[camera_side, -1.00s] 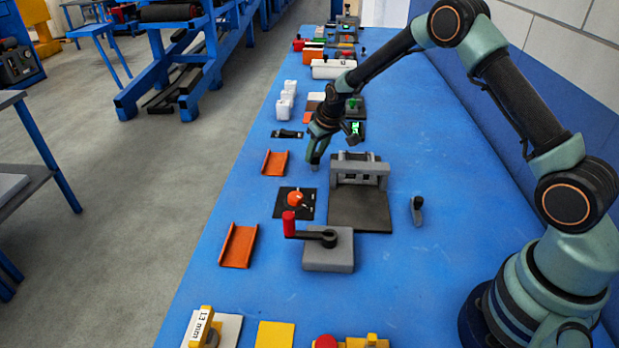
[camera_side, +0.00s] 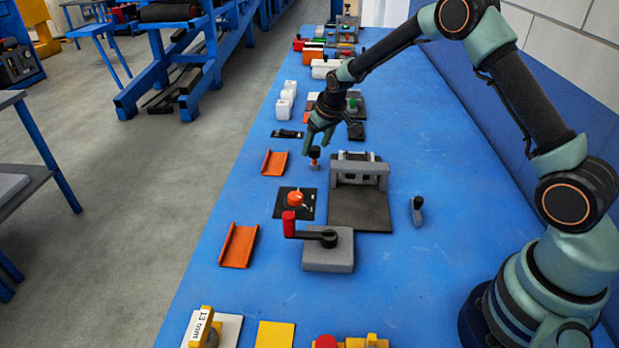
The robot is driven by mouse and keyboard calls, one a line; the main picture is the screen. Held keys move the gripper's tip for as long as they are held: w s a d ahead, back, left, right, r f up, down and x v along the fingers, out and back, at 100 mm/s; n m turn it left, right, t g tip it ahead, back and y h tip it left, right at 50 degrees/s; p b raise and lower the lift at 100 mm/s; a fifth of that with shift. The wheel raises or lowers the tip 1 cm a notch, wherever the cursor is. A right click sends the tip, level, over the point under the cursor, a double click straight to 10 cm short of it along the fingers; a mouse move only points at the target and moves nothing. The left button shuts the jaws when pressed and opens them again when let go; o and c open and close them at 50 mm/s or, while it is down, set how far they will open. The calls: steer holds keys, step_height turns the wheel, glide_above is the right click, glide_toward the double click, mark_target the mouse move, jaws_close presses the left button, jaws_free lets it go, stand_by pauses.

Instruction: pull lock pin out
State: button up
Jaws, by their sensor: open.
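A small pin-like piece (camera_side: 314,158) with a dark and orange head and a grey lower end is at the left of the grey bracket fixture. It may be the lock pin; it is too small to be sure. My gripper (camera_side: 319,153) is open around or just above this piece. I cannot tell whether a finger touches it. The grey bracket (camera_side: 358,172) stands at the back of a dark base plate (camera_side: 360,212).
A red-handled crank on a grey block (camera_side: 328,260) stands in front. An orange knob on a black plate (camera_side: 295,199) and orange channels (camera_side: 238,246) lie left. A small grey lever piece (camera_side: 417,212) is right of the fixture. The blue bench is clear farther right.

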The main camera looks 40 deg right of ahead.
steer(key=v, duration=1.2)
steer(key=s+a+r, duration=0.4)
steer(key=s+r, duration=0.5)
steer(key=s, duration=0.3)
steer(key=s+a+t, duration=0.1)
steer(key=s+a, duration=0.1)
steer(key=s, duration=1)
steer(key=shift+s+f, duration=0.15)
steer(key=shift+f, duration=0.05)
